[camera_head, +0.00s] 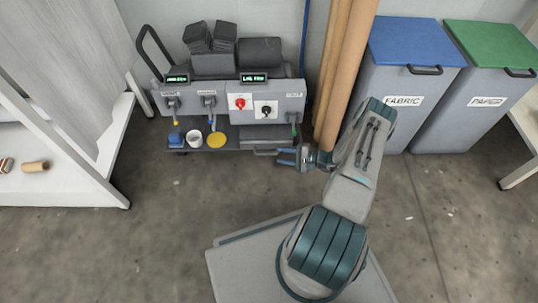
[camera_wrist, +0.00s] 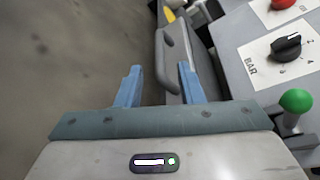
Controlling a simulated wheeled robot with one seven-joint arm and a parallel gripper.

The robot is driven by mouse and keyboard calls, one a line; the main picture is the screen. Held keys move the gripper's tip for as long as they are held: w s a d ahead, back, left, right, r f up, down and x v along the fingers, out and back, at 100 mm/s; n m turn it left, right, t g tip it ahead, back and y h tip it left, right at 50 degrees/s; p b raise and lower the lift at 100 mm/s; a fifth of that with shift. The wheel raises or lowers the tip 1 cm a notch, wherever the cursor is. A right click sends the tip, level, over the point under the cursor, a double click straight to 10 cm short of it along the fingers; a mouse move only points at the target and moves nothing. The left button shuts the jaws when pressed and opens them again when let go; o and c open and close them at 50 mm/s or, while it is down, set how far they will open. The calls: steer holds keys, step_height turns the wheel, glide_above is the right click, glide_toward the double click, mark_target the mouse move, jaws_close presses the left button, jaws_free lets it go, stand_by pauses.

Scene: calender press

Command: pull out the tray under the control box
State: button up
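The grey control box (camera_head: 224,92) stands against the wall in the head view, with dials, levers and two green displays. The tray (camera_head: 258,142) is under its right part, and its front looks closed in. The tray's grey bar handle (camera_wrist: 168,55) shows in the wrist view. My gripper (camera_head: 280,156) is beside the tray front at the right. In the wrist view my gripper (camera_wrist: 158,74) is open, its blue fingers on either side of the handle's near end. Contact with the handle cannot be told.
A blue cup, a white cup (camera_head: 194,139) and a yellow disc (camera_head: 216,140) sit on the shelf left of the tray. Brown rolls (camera_head: 341,70) stand behind my arm. Fabric (camera_head: 402,78) and paper bins are at right. The floor in front is clear.

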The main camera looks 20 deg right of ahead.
mark_target(269, 153)
steer(key=b+x, duration=0.1)
steer(key=x, duration=0.5)
steer(key=shift+w+a+b, duration=0.2)
steer(key=shift+a+b, duration=0.05)
steer(key=shift+b, duration=0.1)
jaws_close()
